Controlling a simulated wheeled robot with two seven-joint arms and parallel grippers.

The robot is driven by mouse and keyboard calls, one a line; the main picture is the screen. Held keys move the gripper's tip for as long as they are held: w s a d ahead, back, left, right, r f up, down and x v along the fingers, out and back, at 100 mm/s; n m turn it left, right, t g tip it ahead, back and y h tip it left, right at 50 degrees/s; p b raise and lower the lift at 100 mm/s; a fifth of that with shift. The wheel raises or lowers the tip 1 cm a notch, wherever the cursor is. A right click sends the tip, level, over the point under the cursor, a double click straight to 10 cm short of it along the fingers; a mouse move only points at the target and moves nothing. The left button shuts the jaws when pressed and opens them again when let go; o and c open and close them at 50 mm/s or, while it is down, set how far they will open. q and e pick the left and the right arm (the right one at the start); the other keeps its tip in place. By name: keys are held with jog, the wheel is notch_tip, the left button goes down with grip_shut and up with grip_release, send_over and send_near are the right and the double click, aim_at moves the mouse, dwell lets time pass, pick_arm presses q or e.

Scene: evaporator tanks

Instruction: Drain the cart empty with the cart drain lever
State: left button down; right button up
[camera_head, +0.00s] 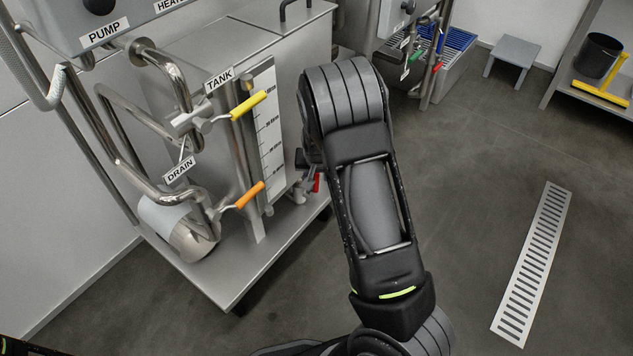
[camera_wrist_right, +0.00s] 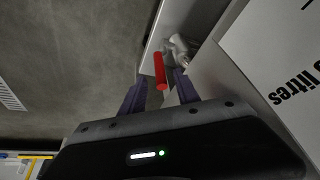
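The cart tank (camera_head: 285,60) stands at the left centre on a steel cart, with a white litre scale on its front. A red lever (camera_head: 316,183) sits low at the tank's right side, partly hidden behind my right arm. In the right wrist view the red lever (camera_wrist_right: 159,70) stands out from a metal valve (camera_wrist_right: 179,45). My right gripper (camera_wrist_right: 160,88) is open, its two dark fingers on either side of the lever's end. A gap shows between the fingers and the lever. No label shows on the red lever. My left gripper is not in view.
A yellow lever (camera_head: 248,105) by the TANK label and an orange lever (camera_head: 250,195) by the DRAIN label sit on the pipework. A floor grate (camera_head: 533,262) lies at the right. A grey stool (camera_head: 513,55) and shelf stand behind. The floor between is clear.

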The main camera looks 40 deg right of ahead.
aim_at(317, 177)
jog(key=b+x, duration=0.1)
jog(key=x, duration=0.4)
jog(key=shift+f+b, duration=0.15)
jog(key=shift+b, duration=0.25)
grip_shut()
dwell(1.0)
